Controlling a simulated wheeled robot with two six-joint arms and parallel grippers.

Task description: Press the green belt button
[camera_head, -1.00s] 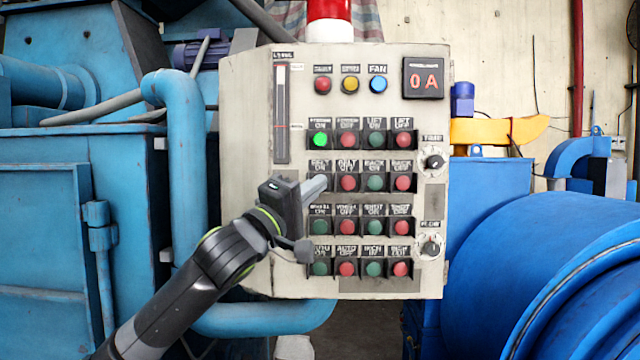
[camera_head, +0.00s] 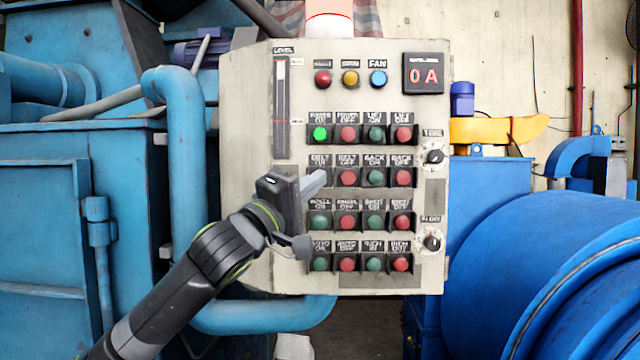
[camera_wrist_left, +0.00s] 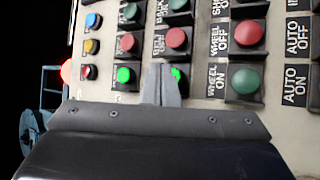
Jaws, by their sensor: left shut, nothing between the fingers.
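The green belt button (camera_wrist_left: 177,73) shows in the left wrist view as a bright green patch beside my fingertips, which cover most of it. It looks lit. In the head view it is hidden behind my gripper, at the left end of the second button row. My left gripper (camera_head: 314,183) is shut and empty, its fingertips at that button. It also shows in the left wrist view (camera_wrist_left: 162,85). I cannot tell whether the tips touch the button. My right gripper is not in view.
The lit green power button (camera_head: 320,134) sits directly above, and the green wheel button (camera_head: 320,221) below. Red belt-off button (camera_head: 348,178) is just right. The control panel (camera_head: 245,130) has a beacon (camera_head: 329,22) on top. Blue pipe (camera_head: 186,180) stands left, blue drum (camera_head: 560,260) right.

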